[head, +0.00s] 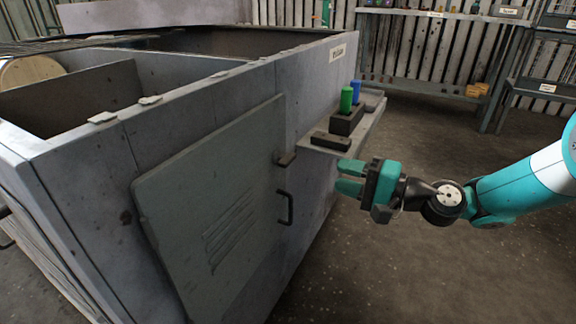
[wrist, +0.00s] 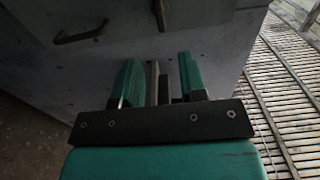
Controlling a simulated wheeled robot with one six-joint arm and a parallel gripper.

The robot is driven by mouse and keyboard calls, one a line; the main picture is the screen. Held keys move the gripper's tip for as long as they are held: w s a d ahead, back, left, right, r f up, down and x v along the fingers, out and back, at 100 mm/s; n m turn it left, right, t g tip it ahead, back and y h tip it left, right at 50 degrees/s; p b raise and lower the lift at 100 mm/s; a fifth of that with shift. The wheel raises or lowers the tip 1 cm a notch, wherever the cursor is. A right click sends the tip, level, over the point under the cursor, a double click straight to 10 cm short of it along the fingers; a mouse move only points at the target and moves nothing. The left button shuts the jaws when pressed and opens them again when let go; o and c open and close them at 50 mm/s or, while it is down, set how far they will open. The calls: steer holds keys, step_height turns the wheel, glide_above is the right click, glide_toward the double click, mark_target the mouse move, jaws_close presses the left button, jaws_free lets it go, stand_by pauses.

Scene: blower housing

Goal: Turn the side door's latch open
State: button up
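The side door (head: 215,205) is a grey panel with louvre slits, lying flat against the housing's side wall. Its latch (head: 287,159) is a small dark brown bar at the door's right edge, roughly level. It also shows in the wrist view (wrist: 160,14), at the top, beyond the fingertips. A dark door handle (head: 288,208) sits below the latch; the wrist view shows it at upper left. My gripper (head: 345,177) is open, its two teal fingers apart, right of the latch and not touching it. Narrow strips show between the fingers in the wrist view; I cannot tell what they are.
A side shelf (head: 368,128) juts from the housing just above my gripper, carrying a dark block (head: 347,120) with green and blue cylinders. The housing top is open. Clear floor (head: 420,270) lies below my arm. A workbench (head: 440,15) stands at the back.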

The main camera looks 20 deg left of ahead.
mark_target(292, 161)
steer(key=a+b, duration=0.1)
steer(key=a, duration=0.3)
steer(key=a+b, duration=0.1)
steer(key=a, duration=0.3)
steer(key=w+a+b, duration=0.1)
steer(key=a, duration=0.4)
steer(key=shift+a, duration=0.1)
jaws_close()
